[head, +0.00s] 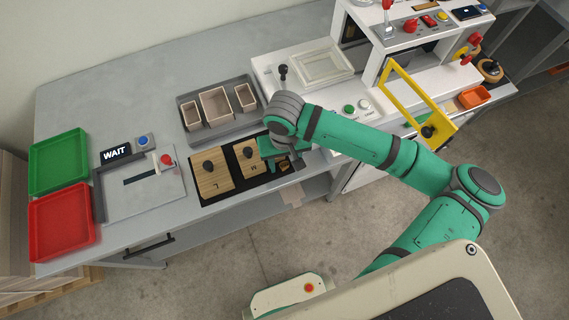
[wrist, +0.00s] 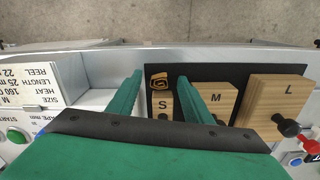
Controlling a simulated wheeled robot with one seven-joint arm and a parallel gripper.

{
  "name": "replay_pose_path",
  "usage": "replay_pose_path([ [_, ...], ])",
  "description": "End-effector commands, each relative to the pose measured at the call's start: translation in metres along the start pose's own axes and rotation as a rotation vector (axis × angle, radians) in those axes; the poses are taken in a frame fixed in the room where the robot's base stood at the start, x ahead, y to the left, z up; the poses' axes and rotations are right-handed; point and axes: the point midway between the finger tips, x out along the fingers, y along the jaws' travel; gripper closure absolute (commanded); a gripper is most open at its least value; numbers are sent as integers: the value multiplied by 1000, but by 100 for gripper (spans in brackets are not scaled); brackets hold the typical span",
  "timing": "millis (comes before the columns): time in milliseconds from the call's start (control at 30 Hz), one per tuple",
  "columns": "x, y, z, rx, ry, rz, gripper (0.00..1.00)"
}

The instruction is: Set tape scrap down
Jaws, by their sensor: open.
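The tape scrap is a small curled orange-brown piece with dark lines (wrist: 157,81) in the wrist view. It lies at the far end of the small wooden block marked S (wrist: 162,106), over the black mat (wrist: 225,74). I cannot tell whether it touches the block or rests only on the mat. My gripper (wrist: 160,76) is open, with one green finger on each side of the scrap in the picture, and neither finger visibly touches it. In the head view my gripper (head: 283,150) is over the right end of the black mat and hides much of that area.
Wooden blocks marked M (head: 252,168) and L (head: 213,174) with dark knobs stand left of my gripper. A grey tray (head: 186,107) with several open boxes lies behind. Green (head: 58,160) and red (head: 62,222) trays are far left. A yellow frame (head: 395,85) stands right.

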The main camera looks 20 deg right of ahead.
Motion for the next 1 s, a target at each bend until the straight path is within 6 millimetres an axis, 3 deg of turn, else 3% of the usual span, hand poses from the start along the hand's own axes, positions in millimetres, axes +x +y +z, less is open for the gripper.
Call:
replay_pose_path([
  [267,2,0,0,-1,0,0,57],
  [433,2,0,0,-1,0,0,97],
  [1000,-4,1,0,2,1,0,100],
])
